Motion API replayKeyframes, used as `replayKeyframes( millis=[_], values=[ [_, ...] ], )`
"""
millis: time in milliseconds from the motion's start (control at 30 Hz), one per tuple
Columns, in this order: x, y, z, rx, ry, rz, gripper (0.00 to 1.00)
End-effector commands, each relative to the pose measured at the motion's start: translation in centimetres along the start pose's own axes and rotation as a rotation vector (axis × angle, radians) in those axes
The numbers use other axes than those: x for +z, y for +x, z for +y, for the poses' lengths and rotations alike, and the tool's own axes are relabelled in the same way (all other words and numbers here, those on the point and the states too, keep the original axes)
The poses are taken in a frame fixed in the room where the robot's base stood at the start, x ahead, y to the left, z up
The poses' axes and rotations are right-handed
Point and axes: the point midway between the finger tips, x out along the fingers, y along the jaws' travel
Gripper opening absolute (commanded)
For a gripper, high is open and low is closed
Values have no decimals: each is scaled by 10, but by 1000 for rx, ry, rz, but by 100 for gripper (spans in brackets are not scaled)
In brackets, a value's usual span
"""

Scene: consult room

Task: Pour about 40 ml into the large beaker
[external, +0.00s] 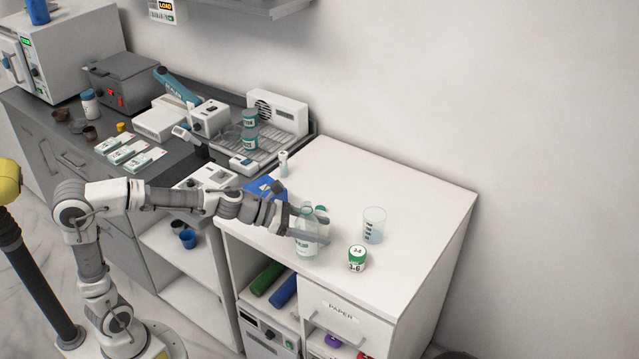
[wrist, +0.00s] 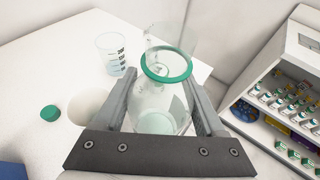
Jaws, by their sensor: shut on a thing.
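In the wrist view my gripper (wrist: 160,105) has a finger on either side of the bottle. A green ring (wrist: 166,65) circles its neck, with no cap on it, and pale liquid seems to show low inside. The bottle looks roughly upright; I cannot tell whether it touches the counter. The large beaker (external: 374,225), clear with dark marks, stands to its right, apart from it. It also shows in the wrist view (wrist: 115,54), ahead and left.
A loose green cap (wrist: 50,113) lies on the counter (external: 410,190). A blue object (external: 266,187) is at the left. The counter's right and back are clear.

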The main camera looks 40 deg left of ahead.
Motion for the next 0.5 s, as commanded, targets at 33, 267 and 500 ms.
replayKeyframes(
  millis=[33,267,500],
  values=[
    [6,-3,0,1,4,-2,5],
    [28,-12,0,0,2,-2,5],
    [50,-12,9,-4,-3,0,5]
  ],
)
